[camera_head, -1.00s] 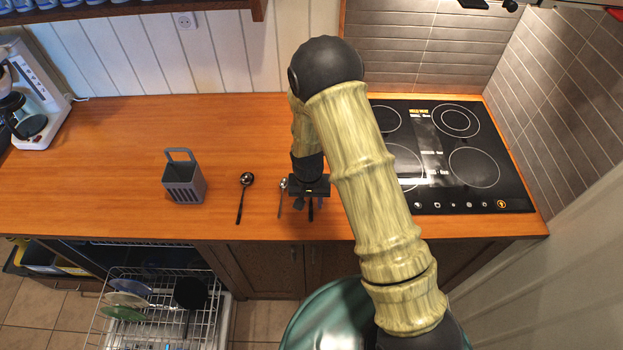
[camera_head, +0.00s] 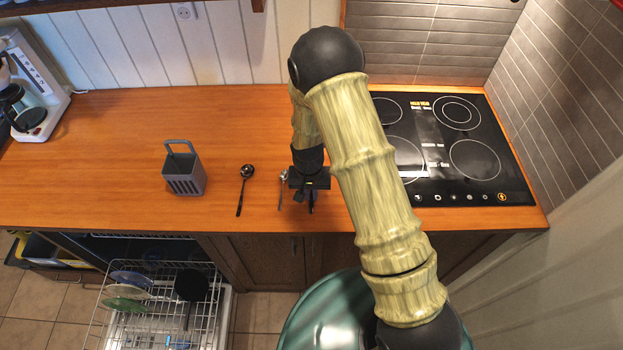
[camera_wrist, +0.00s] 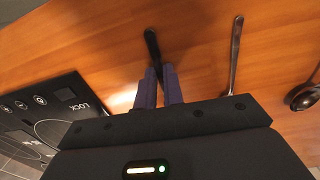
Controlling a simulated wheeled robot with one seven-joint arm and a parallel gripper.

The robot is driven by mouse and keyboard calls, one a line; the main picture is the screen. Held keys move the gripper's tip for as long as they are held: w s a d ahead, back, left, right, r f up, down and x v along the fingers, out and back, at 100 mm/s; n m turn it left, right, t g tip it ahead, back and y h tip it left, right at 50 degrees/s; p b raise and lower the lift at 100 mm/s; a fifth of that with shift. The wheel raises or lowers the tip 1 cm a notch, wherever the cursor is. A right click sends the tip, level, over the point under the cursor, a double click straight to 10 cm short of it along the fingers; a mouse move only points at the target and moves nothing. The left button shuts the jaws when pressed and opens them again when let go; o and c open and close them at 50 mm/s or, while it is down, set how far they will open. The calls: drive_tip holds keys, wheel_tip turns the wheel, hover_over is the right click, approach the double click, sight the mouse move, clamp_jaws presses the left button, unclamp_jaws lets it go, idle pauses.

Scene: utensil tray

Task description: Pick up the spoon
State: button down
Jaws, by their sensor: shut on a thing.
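My gripper (camera_head: 307,196) is low over the counter's front part, its fingers (camera_wrist: 158,76) shut on a dark-handled utensil (camera_wrist: 151,42). The dark handle (camera_head: 312,206) points toward the counter's front edge; its other end is hidden by my gripper. I cannot tell what kind of utensil it is or whether it is off the counter. A small silver spoon (camera_head: 281,190) lies just left of my gripper; its handle (camera_wrist: 236,55) shows right of the fingers in the wrist view. A larger dark ladle-like spoon (camera_head: 241,190) lies farther left; its bowl (camera_wrist: 303,97) shows at the wrist view's right edge.
A grey slotted utensil holder (camera_head: 184,184) stands left of the spoons on the wooden counter (camera_head: 110,150). A black cooktop (camera_head: 475,190) is on the right. A coffee machine (camera_head: 40,85) stands at the far left. An open dishwasher rack (camera_head: 210,300) is below the counter.

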drive_tip(key=shift+r, duration=0.15)
wheel_tip(320, 180, up, 10)
drive_tip(key=b, duration=0.2)
drive_tip(key=shift+s, duration=0.1)
idle(0.8)
